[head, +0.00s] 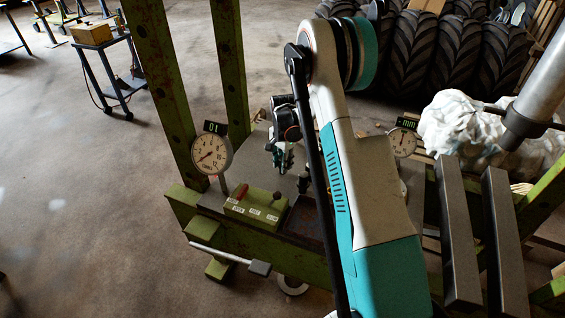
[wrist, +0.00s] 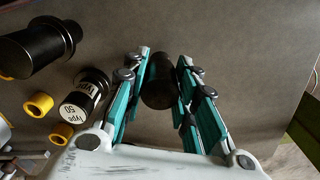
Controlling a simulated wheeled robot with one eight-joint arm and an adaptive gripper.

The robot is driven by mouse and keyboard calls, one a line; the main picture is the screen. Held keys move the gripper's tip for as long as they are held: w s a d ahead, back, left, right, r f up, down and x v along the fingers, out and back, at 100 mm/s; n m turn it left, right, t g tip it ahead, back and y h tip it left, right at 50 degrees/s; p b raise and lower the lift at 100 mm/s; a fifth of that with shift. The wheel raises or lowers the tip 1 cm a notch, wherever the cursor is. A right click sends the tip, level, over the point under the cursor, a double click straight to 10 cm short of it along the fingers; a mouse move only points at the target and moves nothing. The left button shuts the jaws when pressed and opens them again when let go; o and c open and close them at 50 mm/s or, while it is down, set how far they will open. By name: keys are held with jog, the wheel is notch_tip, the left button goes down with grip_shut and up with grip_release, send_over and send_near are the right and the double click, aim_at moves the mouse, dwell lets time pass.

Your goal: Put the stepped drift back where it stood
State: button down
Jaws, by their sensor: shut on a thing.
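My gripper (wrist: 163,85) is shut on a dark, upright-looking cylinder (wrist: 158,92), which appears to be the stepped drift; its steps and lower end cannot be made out. In the wrist view it lies between the teal fingers, over the grey bench plate (wrist: 230,50). Whether its lower end touches the plate cannot be told. In the head view my gripper (head: 284,158) is over the grey bench top, partly hidden by my arm, and the drift cannot be made out there.
Left of the gripper are a large black stepped cylinder (wrist: 30,52), a black "Type 50" cylinder (wrist: 85,95) and yellow rings (wrist: 38,104). A dial gauge (head: 211,153) and a green labelled box (head: 255,207) stand near the bench front. Green posts (head: 160,70) rise at left.

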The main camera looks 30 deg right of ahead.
jog(key=shift+f, duration=0.25)
dwell(0.5)
jog(key=c, duration=1.2)
grip_release()
jog(key=shift+r, duration=0.1)
notch_tip(320, 180, up, 12)
jog(key=shift+f, duration=0.1)
